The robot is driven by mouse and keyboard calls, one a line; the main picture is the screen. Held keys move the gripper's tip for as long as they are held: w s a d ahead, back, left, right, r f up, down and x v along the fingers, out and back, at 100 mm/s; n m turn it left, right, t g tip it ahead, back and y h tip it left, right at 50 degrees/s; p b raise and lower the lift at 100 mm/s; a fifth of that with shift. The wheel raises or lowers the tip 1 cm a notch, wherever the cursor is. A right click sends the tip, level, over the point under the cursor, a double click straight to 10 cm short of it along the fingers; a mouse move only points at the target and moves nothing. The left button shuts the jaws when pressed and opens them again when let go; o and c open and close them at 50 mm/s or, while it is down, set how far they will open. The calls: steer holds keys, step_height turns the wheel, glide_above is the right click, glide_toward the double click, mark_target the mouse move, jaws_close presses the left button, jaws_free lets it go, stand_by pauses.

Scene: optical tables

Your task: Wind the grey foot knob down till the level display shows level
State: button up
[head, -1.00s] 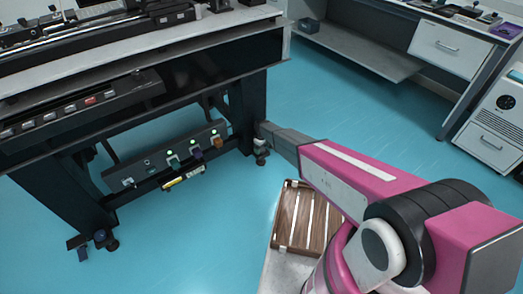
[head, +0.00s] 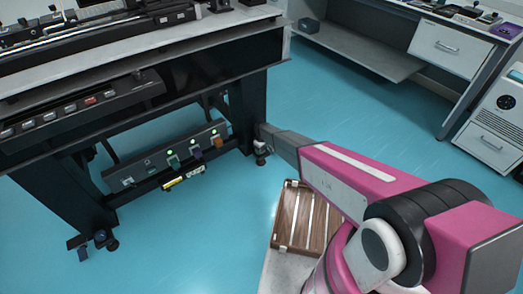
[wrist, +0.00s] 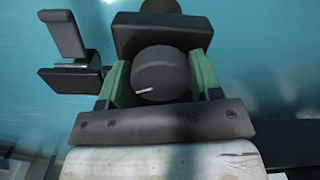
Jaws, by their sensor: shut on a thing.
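The foot knob (wrist: 161,72) is a dark grey round knob with a short white mark pointing to the lower left in the wrist view. My gripper (wrist: 160,82) is shut on it, with green-sided fingers touching it at left and right. In the head view my gripper (head: 270,136) reaches the foot at the right leg of the black optical table (head: 247,105); the knob is mostly hidden there. I cannot make out a level display or its reading in either view.
Another foot with a blue knob (head: 100,236) stands at the table's left leg. A socket strip (head: 165,157) with plugs hangs low between the legs. A slatted wooden piece (head: 305,218) lies below my arm. The blue floor (head: 350,110) to the right is clear.

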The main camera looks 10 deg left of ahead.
steer(key=m, duration=0.4)
steer(key=shift+s+a+m, duration=0.1)
steer(key=shift+m, duration=1.9)
steer(key=o, duration=0.9)
steer(key=shift+r, duration=0.1)
step_height(320, 180, up, 11)
steer(key=shift+f, duration=0.15)
